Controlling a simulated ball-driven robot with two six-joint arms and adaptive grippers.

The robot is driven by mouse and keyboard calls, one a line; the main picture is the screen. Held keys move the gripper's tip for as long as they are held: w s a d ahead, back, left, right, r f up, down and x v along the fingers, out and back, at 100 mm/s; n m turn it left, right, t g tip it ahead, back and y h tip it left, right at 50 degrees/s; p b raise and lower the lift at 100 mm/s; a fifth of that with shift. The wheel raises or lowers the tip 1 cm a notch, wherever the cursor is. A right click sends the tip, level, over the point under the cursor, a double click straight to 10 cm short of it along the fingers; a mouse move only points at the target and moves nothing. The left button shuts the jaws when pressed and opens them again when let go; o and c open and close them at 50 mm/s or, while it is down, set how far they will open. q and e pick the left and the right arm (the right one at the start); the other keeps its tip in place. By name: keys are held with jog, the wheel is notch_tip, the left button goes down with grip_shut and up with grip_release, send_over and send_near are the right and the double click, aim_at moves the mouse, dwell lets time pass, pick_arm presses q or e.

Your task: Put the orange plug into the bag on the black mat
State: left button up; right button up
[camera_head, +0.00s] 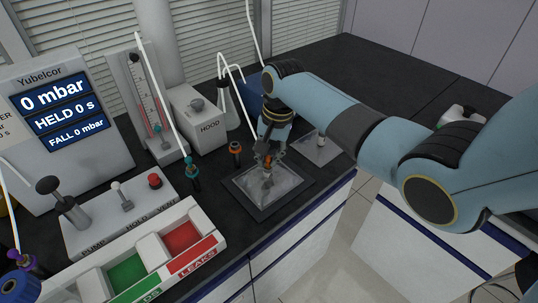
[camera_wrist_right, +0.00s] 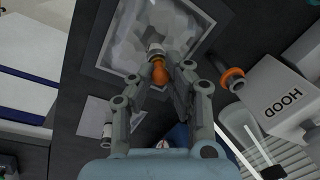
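The bag (camera_head: 268,186) is a clear, crinkled sheet lying flat on the black mat (camera_head: 241,197), with a pale neck standing up from it. It also shows in the wrist view (camera_wrist_right: 135,28), where the pale neck (camera_wrist_right: 154,48) sits right by the orange plug (camera_wrist_right: 159,73). My right gripper (camera_wrist_right: 162,76) has its fingers closed in on both sides of the plug, above the bag. In the head view the right gripper (camera_head: 267,158) largely hides the plug. I cannot tell whether the plug is inside the neck or just at it. My left gripper is out of view.
An orange-collared holder (camera_head: 235,147) stands left of the mat, near the HOOD box (camera_head: 205,123). A teal plug with a white tube (camera_head: 191,170) is nearby. A second bag (camera_head: 318,150) lies behind my right gripper. A red and green tray (camera_head: 150,262) fills the front left.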

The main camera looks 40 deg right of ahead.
jog(key=o, duration=0.5)
notch_tip(320, 180, up, 12)
jog(key=s, duration=0.1)
jog(key=shift+s+d, duration=0.2)
jog(key=shift+d, duration=0.25)
